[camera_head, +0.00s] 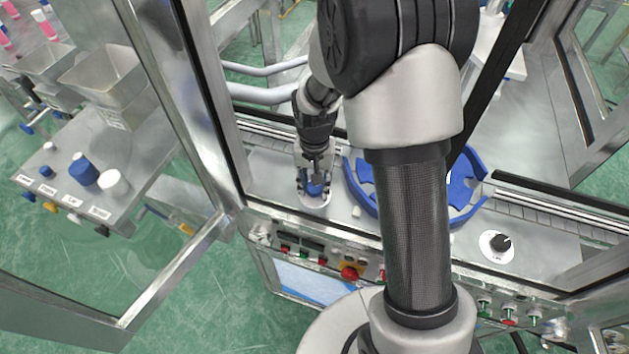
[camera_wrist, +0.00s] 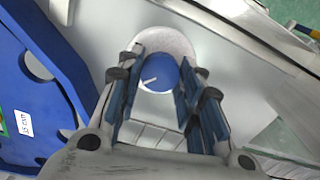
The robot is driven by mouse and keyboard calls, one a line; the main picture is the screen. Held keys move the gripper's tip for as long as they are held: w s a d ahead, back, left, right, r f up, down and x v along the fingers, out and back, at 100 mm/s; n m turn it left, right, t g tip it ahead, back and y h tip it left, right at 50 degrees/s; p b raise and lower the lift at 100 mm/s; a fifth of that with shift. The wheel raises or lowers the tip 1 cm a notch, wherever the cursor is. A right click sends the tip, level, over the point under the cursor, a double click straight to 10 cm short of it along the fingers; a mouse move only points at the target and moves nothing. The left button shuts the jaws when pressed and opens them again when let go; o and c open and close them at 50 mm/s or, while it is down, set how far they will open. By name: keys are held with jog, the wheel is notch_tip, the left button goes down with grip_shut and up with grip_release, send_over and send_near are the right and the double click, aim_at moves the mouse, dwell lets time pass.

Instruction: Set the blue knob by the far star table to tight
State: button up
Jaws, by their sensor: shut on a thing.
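The blue knob (camera_wrist: 160,74) sits on a round white dial plate (camera_wrist: 163,40) in the wrist view, with a white pointer mark towards its lower left. My gripper (camera_wrist: 164,84) has its two fingers on either side of the knob, shut on it. In the head view, my gripper (camera_head: 314,172) points down over the knob (camera_head: 315,189), which shows only partly between the fingers. The blue star table (camera_head: 359,191) lies just right of it, partly hidden by my arm. Its edge also fills the left of the wrist view (camera_wrist: 45,100).
A black knob (camera_head: 499,242) on a white dial stands further right. A button panel with a red emergency stop (camera_head: 350,273) runs along the front. Metal frame posts (camera_head: 190,110) stand left. A side bench (camera_head: 75,215) with blue and white caps lies beyond.

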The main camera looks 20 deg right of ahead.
aim_at(315, 187)
jog(key=shift+m, duration=0.5)
jog(key=o, duration=1.1)
jog(key=shift+c, duration=0.2)
notch_tip(315, 187, up, 12)
dwell(0.6)
jog(key=s+r+n+t, duration=0.1)
jog(key=s+r+n, duration=0.1)
jog(key=s, duration=0.5)
jog(key=s+r+n+t+b, duration=0.1)
jog(key=s+r+n+t, duration=0.1)
jog(key=s+r, duration=0.3)
jog(key=s+r+n+t+b, duration=0.1)
jog(key=s+r+n, duration=0.1)
jog(key=s, duration=0.7)
jog(key=shift+r+t, duration=0.3)
jog(key=shift+r, duration=0.45)
